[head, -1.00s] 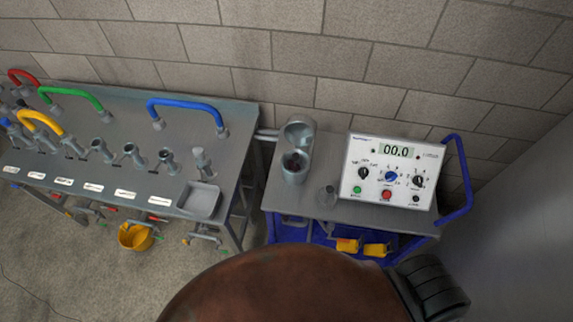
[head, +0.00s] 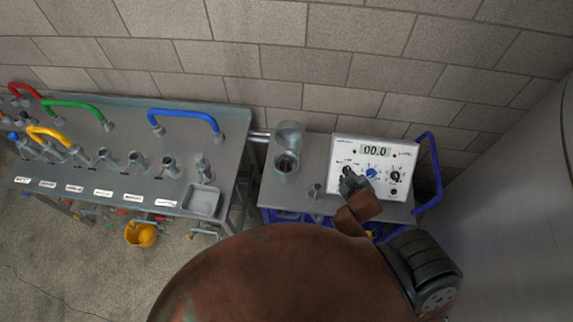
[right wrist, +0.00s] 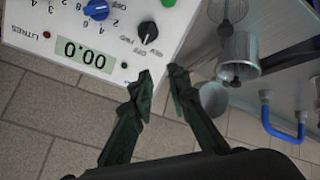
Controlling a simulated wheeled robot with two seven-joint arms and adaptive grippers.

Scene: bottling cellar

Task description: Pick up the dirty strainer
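A grey metal housing (head: 286,166) stands on the cart with its round lid (head: 290,134) tilted up behind it. Something dark sits in its mouth, perhaps the dirty strainer; it also shows as a dark piece (right wrist: 236,78) at the housing's end in the right wrist view. A small grey mesh-like cup (head: 316,191), seen also in the right wrist view (right wrist: 226,12), stands in front of the housing to the right. My right gripper (head: 348,174) is in front of the control box, right of both. Its fingers (right wrist: 160,76) are apart and empty. My left gripper is not in view.
The white control box (head: 376,152), reading 00.0, stands close by my right gripper. The cart (head: 312,156) has a blue handle (head: 431,180). A bench (head: 130,122) with coloured hoses is at left. A yellow bucket (head: 141,234) is below it.

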